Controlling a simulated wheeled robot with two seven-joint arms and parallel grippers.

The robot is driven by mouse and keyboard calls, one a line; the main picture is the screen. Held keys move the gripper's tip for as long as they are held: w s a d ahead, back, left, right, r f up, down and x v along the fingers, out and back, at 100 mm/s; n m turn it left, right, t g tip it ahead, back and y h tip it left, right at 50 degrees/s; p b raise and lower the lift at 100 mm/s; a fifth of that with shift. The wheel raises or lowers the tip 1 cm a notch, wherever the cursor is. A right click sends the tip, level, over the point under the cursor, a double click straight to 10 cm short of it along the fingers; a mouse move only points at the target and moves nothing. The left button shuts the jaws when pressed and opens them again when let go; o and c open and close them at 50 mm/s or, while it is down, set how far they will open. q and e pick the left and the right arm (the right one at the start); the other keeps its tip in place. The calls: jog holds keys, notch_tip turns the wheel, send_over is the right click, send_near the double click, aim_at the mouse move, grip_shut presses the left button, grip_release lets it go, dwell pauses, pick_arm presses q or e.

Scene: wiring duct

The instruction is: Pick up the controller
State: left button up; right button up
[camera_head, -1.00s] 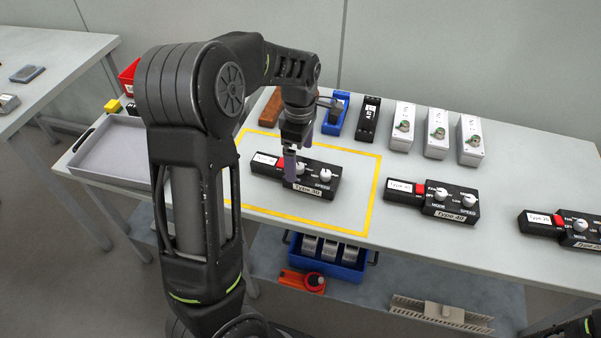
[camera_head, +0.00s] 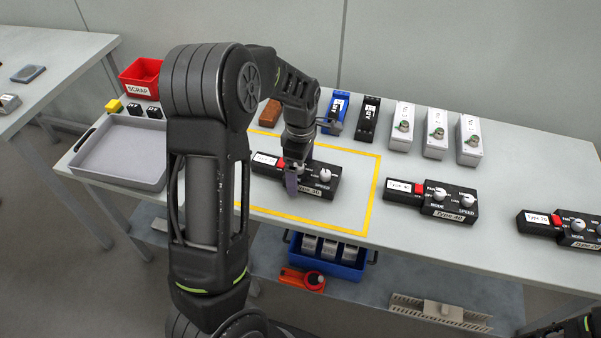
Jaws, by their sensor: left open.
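A black controller (camera_head: 325,184) with a white knob, a red part and a white label lies inside the yellow square on the table. My left gripper (camera_head: 291,182) is open and low over this controller, and its fingers hide part of the controller's middle. I cannot tell whether the fingers touch it. A similar controller marked Type 40 (camera_head: 450,205) lies to the right of the square, and another controller (camera_head: 572,228) lies at the right edge of the view. My right gripper is not in view.
A grey tray (camera_head: 95,181) and a red SCRAP bin (camera_head: 141,88) are at the left. Blue, black and white devices (camera_head: 402,138) stand along the back. A blue crate (camera_head: 351,272) is on the lower shelf. The table between the yellow square and Type 40 is clear.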

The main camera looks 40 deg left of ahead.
pick_arm(q)
jog(key=shift+c, duration=0.3)
jog(key=c, duration=1.4)
notch_tip(320, 180, up, 10)
jog(key=shift+r+b, duration=0.1)
jog(key=shift+b, duration=0.25)
